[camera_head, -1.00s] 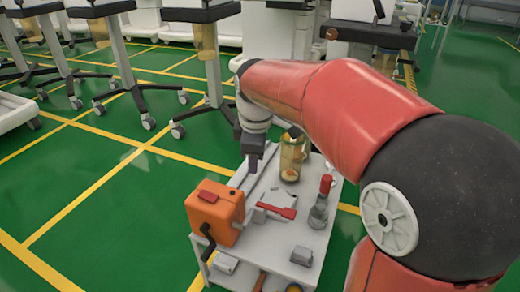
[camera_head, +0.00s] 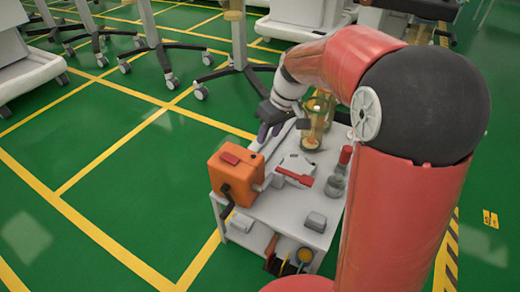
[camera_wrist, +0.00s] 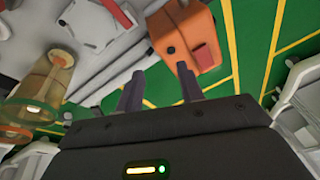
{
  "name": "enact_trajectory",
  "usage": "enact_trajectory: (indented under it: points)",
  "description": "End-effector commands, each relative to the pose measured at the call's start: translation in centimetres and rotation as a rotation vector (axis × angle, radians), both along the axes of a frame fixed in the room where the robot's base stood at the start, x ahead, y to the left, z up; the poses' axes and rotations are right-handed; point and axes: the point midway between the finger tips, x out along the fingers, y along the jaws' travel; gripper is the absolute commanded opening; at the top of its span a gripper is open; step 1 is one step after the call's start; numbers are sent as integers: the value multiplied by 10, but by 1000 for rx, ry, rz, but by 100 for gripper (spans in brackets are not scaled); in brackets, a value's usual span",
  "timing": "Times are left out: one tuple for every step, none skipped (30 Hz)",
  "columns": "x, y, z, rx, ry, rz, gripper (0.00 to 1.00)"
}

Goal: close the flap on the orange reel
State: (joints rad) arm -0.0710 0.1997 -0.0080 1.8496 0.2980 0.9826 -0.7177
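The orange reel (camera_head: 234,178) is a boxy orange case with a dark crank at its front left, standing on the left part of a small white cart. A red flap (camera_head: 230,157) is on its top; I cannot tell how far it is raised. In the wrist view the reel (camera_wrist: 172,32) is at the upper right, with the red flap (camera_wrist: 204,56) on its near side. My gripper (camera_head: 270,131) is behind and right of the reel, apart from it. In the wrist view my gripper (camera_wrist: 160,88) has its two fingers spread with nothing between them.
The white cart (camera_head: 284,212) also carries an amber jar (camera_head: 314,122), a red-topped bottle (camera_head: 337,175), a white device with a red handle (camera_head: 297,176), and a small grey box (camera_head: 316,221). Wheeled stands (camera_head: 240,62) stand behind. Green floor to the left is clear.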

Motion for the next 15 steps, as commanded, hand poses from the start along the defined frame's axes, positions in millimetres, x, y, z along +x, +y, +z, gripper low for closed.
enact_trajectory:
  points:
    - [13, 2, -19, 59, 58, -118, 38]
    - [19, 3, -29, 93, 86, -190, 38]
    - [28, 4, -43, 134, 122, -285, 38]
    - [34, 4, -53, 162, 149, -353, 38]
    - [40, 4, -62, 185, 173, -418, 38]
    - [47, 4, -73, 216, 202, -500, 38]
    - [51, 3, -81, 234, 221, -555, 38]
    - [55, 2, -88, 250, 239, -605, 38]
    - [60, 1, -97, 268, 258, -662, 38]
    - [63, 1, -102, 279, 269, -699, 38]
    - [65, 0, -106, 289, 279, -730, 38]
    - [68, -1, -111, 297, 290, -764, 38]
    - [69, -1, -114, 303, 297, -781, 38]
    - [70, -1, -116, 307, 301, -795, 38]
    - [71, -1, -120, 310, 306, -807, 38]
